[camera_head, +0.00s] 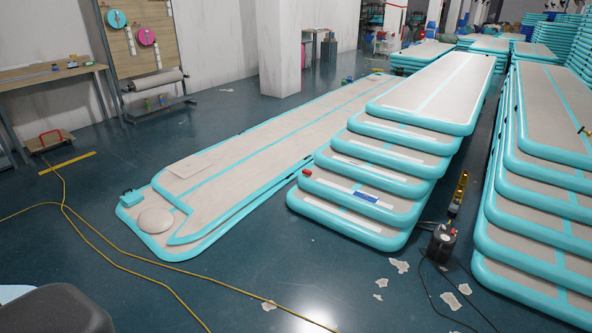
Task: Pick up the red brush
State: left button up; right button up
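No red thing in view is plain enough to name surely as the red brush. A small red object (307,172) sits at the left edge of the near stack of inflatable tracks (340,205); it is too small to tell its shape. A red handle-like shape (50,137) stands on a low wooden platform (50,143) at the far left. A blue item (366,196) lies on a lower layer of the same stack. Neither of my grippers is in view.
A long flat track (240,150) lies mid-floor. Another track stack (540,170) stands right. A dark pump-like device (441,243) with cables stands between stacks. A yellow cable (120,258) crosses the open floor. A workbench (50,72) is at the left wall.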

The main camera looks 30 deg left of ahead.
aim_at(308, 173)
jog(key=i+j+u, duration=0.15)
jog(key=i+j, duration=0.2)
jog(key=i+j+u, duration=0.15)
jog(key=i, duration=0.45)
jog(key=i+j+u, duration=0.1)
jog(key=i+j, duration=0.25)
jog(key=i, duration=0.15)
jog(key=i+j+u, duration=0.15)
jog(key=i, duration=0.35)
jog(key=i+j+u, duration=0.15)
jog(key=i, duration=0.35)
